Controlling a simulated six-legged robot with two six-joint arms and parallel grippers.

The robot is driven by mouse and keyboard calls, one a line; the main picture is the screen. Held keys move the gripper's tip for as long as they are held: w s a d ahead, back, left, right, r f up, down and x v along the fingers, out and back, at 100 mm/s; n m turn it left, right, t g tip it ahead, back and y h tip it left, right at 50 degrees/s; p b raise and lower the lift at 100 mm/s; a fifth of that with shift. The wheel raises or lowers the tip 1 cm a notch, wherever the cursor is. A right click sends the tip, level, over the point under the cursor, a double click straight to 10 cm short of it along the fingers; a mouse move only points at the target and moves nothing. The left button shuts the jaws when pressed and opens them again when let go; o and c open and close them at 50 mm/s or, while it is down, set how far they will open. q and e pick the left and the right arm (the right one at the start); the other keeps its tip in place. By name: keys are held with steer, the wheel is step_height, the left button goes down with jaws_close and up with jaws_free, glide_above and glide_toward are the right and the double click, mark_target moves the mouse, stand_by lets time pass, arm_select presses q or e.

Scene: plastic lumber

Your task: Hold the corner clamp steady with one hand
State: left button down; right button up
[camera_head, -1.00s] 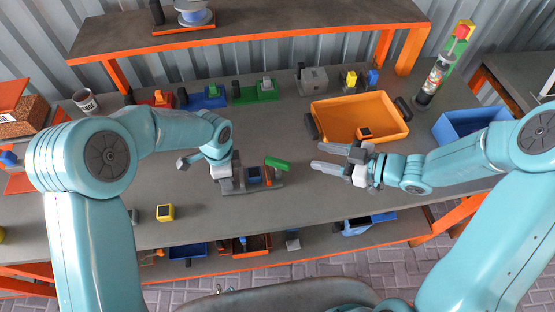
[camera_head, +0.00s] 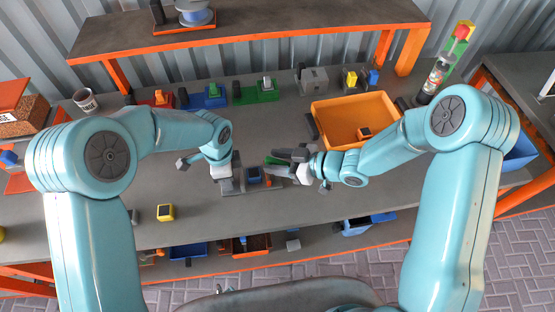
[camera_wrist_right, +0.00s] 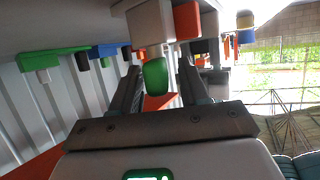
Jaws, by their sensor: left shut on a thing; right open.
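The grey corner clamp (camera_head: 234,187) sits on the bench in the middle, with a blue block (camera_head: 253,174) in it. My left gripper (camera_head: 224,173) is shut on the clamp's left side. My right gripper (camera_head: 284,164) is open at the clamp's right side, over its handle. In the right wrist view the green handle (camera_wrist_right: 155,77) stands between the two open fingers, and no firm contact shows. In the head view the right fingers hide most of the handle.
An orange tray (camera_head: 350,107) lies behind my right arm. Coloured clamps, such as a green one (camera_head: 262,92), line the bench's back. A yellow block (camera_head: 165,212) lies at front left. The bench between the clamp and the back row is clear.

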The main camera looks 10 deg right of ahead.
steer(key=shift+c, duration=0.3)
jaws_close()
steer(key=shift+a, duration=0.1)
steer(key=m+t+h, duration=0.2)
steer(key=m+t, duration=0.1)
steer(key=shift+a+m, duration=0.1)
steer(key=shift+m, duration=0.2)
steer(key=m+t+h, duration=0.3)
steer(key=m+h, duration=0.2)
steer(key=h, duration=0.1)
steer(key=m+h, duration=0.5)
steer(key=shift+t, duration=0.3)
steer(key=m+g+h, duration=0.1)
steer(key=m+h, duration=0.3)
steer(key=h, duration=0.1)
steer(key=shift+w+m+g+h, duration=0.1)
steer(key=shift+m+g+h, duration=0.2)
steer(key=shift+m+g, duration=0.1)
